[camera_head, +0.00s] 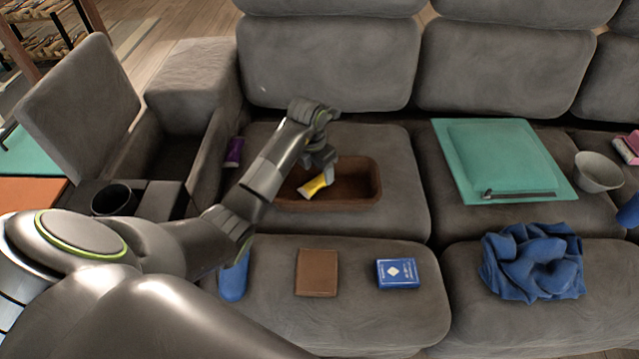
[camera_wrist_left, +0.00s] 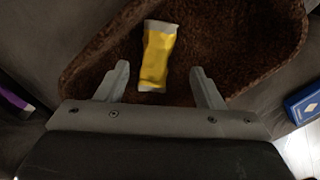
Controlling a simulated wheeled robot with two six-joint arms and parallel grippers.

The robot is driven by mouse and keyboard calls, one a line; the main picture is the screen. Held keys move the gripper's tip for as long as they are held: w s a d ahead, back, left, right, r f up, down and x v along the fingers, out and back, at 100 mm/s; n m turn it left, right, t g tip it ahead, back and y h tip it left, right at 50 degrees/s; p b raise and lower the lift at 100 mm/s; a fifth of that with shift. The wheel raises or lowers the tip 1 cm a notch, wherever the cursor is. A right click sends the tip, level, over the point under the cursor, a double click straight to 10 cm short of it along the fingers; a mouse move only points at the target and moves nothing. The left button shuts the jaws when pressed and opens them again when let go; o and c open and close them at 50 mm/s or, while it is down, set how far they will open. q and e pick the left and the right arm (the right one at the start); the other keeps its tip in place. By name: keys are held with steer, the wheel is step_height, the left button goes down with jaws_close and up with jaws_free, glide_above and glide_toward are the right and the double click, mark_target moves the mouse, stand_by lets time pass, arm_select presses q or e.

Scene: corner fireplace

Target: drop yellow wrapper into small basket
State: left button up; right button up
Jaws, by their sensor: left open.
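The yellow wrapper (camera_head: 312,186) shows at the small brown basket (camera_head: 362,188) on the sofa seat. In the left wrist view the wrapper (camera_wrist_left: 157,56) appears against the basket's brown inside (camera_wrist_left: 215,40), in front of and between the fingers. My left gripper (camera_head: 322,168) is over the left part of the basket. Its two fingers stand apart (camera_wrist_left: 160,85), with a gap on each side of the wrapper. I cannot tell whether the wrapper rests on the basket floor or is just above it. My right gripper is not in view.
A purple packet (camera_head: 234,152) lies left of the basket. A brown square (camera_head: 317,272), a blue card box (camera_head: 397,273) and a blue object (camera_head: 234,277) lie in front. To the right are a teal folder (camera_head: 500,160), a grey bowl (camera_head: 597,172) and a blue cloth (camera_head: 533,262).

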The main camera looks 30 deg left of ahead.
arm_select(q)
steer(key=shift+r, duration=0.15)
steer(key=shift+r, duration=0.35)
step_height(320, 180, up, 16)
steer(key=s+p, duration=0.2)
steer(key=p, duration=0.7)
steer(key=shift+s+a, duration=0.25)
steer(key=shift+a, duration=0.15)
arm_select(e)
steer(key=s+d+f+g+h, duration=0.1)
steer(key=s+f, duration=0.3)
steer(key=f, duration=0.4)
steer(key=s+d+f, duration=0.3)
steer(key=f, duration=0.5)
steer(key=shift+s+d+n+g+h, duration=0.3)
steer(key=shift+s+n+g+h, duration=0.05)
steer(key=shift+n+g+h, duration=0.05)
arm_select(q)
steer(key=shift+r, duration=0.1)
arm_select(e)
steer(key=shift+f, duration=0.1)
